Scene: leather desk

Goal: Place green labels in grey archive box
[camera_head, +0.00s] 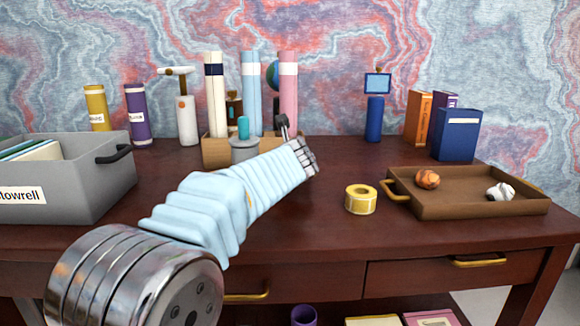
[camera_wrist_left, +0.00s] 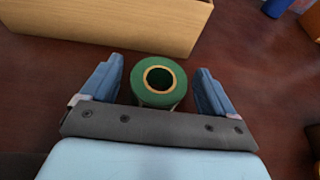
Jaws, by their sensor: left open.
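The green label roll (camera_wrist_left: 159,82) shows in the left wrist view, standing on the desk with its round hole facing up. My left gripper (camera_wrist_left: 159,68) is open, with one blue finger on each side of the roll and gaps showing beside it. In the head view my left gripper (camera_head: 303,156) is low over the middle of the desk, and the green roll is hidden behind it and the arm. The grey archive box (camera_head: 85,190) stands at the left of the desk, with a black handle and some papers or folders inside. My right gripper is not in view.
A yellow label roll (camera_head: 361,200) sits right of my arm. A brown tray (camera_head: 470,207) holding two small objects is at the right. A wooden organizer (camera_head: 216,152) with tall rolls stands behind my arm and shows in the wrist view (camera_wrist_left: 120,22). Books and bottles line the back.

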